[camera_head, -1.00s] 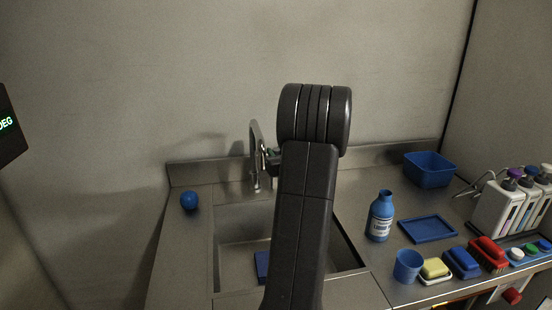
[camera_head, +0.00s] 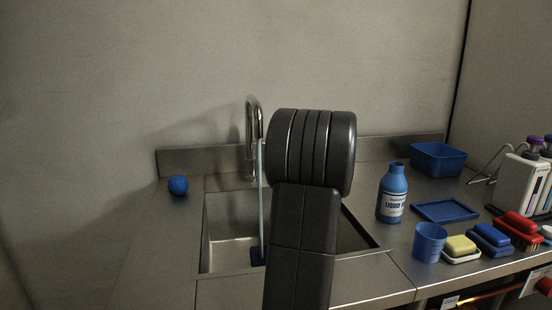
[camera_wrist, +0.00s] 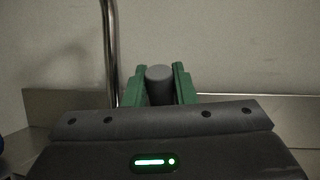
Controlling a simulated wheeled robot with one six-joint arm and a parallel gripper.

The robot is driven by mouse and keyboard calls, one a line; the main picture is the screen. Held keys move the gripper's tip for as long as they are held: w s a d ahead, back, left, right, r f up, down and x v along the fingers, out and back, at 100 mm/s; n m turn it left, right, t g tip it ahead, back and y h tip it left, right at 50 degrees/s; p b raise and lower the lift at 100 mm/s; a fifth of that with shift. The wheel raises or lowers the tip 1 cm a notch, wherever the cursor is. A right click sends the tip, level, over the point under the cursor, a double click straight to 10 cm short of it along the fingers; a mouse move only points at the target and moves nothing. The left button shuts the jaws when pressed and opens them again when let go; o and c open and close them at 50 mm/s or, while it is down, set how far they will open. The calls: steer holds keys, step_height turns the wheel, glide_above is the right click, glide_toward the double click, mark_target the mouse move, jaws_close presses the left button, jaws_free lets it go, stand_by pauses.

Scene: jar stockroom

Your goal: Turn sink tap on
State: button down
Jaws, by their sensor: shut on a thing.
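The chrome sink tap (camera_head: 254,130) stands at the back edge of the steel sink (camera_head: 228,232). A thin pale-blue stream of water (camera_head: 262,205) runs down from its spout into the basin. The tap's pipe (camera_wrist: 110,50) also shows at left in the wrist view. There, my gripper (camera_wrist: 161,80) has its green fingers shut on a grey round knob (camera_wrist: 159,88), seemingly the tap's handle. In the head view my arm hides the gripper and the knob.
A blue bottle (camera_head: 392,195), blue tray (camera_head: 445,210), blue bin (camera_head: 437,159), blue cup (camera_head: 430,242) and yellow sponge (camera_head: 461,246) stand right of the sink. A blue ball (camera_head: 178,185) sits at its left. A blue item (camera_head: 257,255) lies in the basin.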

steer(key=shift+s+d+f+n+t+y+b, duration=0.15)
steer(key=shift+s+f+n+t+y+b, duration=0.6)
steer(key=shift+b, duration=2.95)
steer(key=shift+s+f+t, duration=0.15)
steer(key=shift+s+t, duration=0.05)
steer(key=shift+t, duration=0.25)
steer(key=c, duration=1.2)
jaws_free()
steer(key=shift+c, duration=0.2)
step_height(320, 180, up, 10)
steer(key=p, duration=0.3)
steer(key=shift+m, duration=0.25)
